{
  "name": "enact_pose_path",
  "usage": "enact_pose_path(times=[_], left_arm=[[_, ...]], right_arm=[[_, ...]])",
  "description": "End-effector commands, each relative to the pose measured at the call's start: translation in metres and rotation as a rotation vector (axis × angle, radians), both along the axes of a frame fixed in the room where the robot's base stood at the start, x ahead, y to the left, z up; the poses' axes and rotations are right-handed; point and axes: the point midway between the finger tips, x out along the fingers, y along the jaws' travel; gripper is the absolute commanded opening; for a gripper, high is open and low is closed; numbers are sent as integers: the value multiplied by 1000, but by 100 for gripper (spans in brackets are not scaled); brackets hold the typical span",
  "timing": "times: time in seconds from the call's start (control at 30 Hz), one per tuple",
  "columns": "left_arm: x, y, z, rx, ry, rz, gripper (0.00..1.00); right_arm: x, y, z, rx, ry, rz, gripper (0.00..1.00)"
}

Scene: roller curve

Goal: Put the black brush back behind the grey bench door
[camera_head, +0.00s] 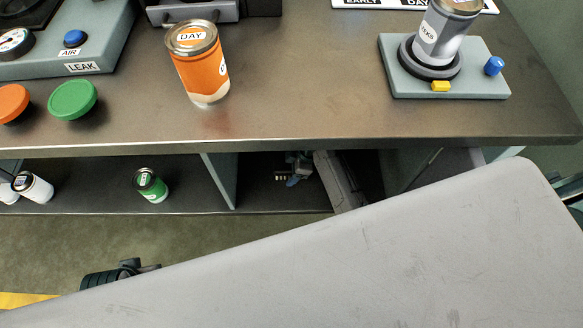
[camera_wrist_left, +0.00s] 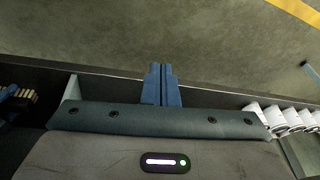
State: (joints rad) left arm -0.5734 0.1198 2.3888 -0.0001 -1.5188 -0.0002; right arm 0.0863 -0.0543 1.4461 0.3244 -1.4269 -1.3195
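My right gripper (camera_head: 293,181) is inside the dark bench compartment in the head view, with its blue fingertips low over the compartment floor. A small row of pale bristles of the black brush (camera_head: 281,178) shows right beside the fingertips. The bristles also show at the far left of the left wrist view (camera_wrist_left: 27,97). The brush's dark body is hard to make out, so I cannot tell if the fingers grip it. My left gripper (camera_wrist_left: 160,85) is shut and empty, in front of the shelf edge.
A grey divider (camera_head: 218,180) stands left of the compartment. A green can (camera_head: 150,185) and white cans (camera_head: 33,187) are on the lower shelf. On the bench top (camera_head: 300,95) are an orange can (camera_head: 200,65) and a grey fixture (camera_head: 490,80). Floor lies before the shelf.

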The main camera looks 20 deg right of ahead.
Motion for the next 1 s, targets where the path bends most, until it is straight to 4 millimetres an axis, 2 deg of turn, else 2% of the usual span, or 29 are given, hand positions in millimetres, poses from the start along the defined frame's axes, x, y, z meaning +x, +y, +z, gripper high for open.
enact_pose_path(times=[0.13,0.23,0.3,0.4,0.7,0.83,1.0], left_arm=[[3,0,2,0,-7,0,0],[6,0,3,0,-13,0,0],[9,1,-13,-3,3,4,0],[10,2,-25,-4,13,7,0],[12,4,-53,-6,32,11,0],[12,5,-58,-5,35,12,0],[12,5,-60,-5,36,12,0]], right_arm=[[0,-1,4,0,-1,0,67],[-1,-5,16,-1,-2,-1,67],[-2,-11,29,-2,-3,1,67],[-4,-19,50,-2,-5,0,67],[-10,-39,101,-3,-2,0,67],[-12,-43,111,0,0,0,67],[-12,-44,114,0,1,0,67]])
